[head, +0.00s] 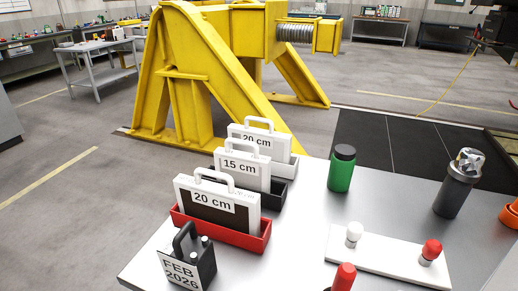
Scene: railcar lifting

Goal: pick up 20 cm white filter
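Three white-framed, handled filter plates stand in a row of holders on the light table. The front plate (221,207) reads "20 cm", has a dark panel and stands in a red holder (238,238). The middle plate (243,168) reads "15 cm" and stands in a black holder (274,195). The rear plate (263,140) also reads "20 cm" and stands in a whitish holder (291,168); its lower part is hidden by the middle plate. My gripper is not in view.
A black block (189,262) labelled "FEB 2026" stands in front. Right are a green bottle (341,170), a dark grey cylinder (455,188) and a white plate (386,256) with white and red knobs. A yellow steel stand (190,80) is behind the table.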

